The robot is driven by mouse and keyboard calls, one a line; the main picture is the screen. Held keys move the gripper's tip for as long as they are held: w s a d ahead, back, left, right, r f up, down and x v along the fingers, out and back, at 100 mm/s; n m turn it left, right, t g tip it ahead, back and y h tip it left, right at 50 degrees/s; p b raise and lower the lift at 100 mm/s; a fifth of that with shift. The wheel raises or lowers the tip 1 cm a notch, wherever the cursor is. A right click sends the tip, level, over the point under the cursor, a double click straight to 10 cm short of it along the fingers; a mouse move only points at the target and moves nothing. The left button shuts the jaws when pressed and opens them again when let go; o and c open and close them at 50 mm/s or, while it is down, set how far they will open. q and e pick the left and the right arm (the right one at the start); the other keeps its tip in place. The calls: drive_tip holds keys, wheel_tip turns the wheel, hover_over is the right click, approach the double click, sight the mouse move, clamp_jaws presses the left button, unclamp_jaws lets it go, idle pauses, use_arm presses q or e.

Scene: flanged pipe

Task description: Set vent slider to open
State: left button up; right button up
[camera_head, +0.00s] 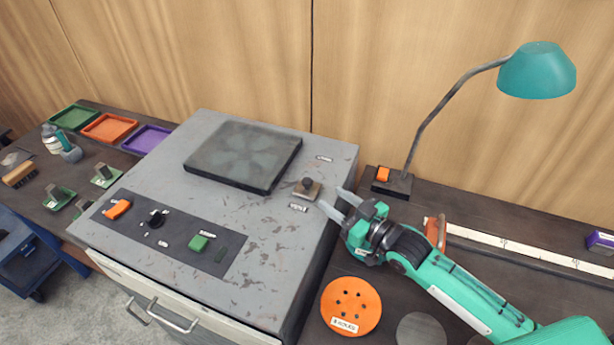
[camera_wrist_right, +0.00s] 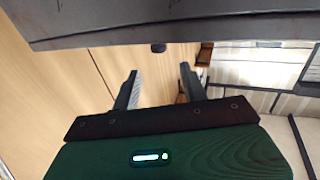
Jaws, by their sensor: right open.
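The vent slider (camera_head: 307,187) is a small dark knob on a brownish plate, on the right side of the grey cabinet top (camera_head: 255,225). One small label lies behind it and one in front, too small to read. The knob is nearer the front label. My right gripper (camera_head: 332,198) is open and empty, just right of the knob, fingers pointing toward it and apart from it. My left gripper is not in view.
A dark vent plate (camera_head: 243,155) lies behind the slider. A control panel (camera_head: 170,232) with orange, black and green controls is in front. A teal lamp (camera_head: 537,72), an orange disc (camera_head: 350,305) and a white ruler (camera_head: 530,250) are to the right. Coloured trays (camera_head: 108,127) sit left.

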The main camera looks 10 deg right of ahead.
sight(311, 183)
drive_tip(key=p+x, duration=0.2)
drive_tip(key=x, duration=0.6)
drive_tip(key=shift+w+a+r, duration=0.1)
drive_tip(key=shift+w+a, duration=0.05)
drive_tip(key=shift+w, duration=0.1)
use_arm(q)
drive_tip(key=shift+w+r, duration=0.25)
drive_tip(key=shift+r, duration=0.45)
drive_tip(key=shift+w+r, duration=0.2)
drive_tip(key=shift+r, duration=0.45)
use_arm(e)
drive_tip(key=shift+w+a, duration=0.35)
drive_tip(key=shift+w, duration=0.2)
drive_tip(key=shift+c, duration=0.4)
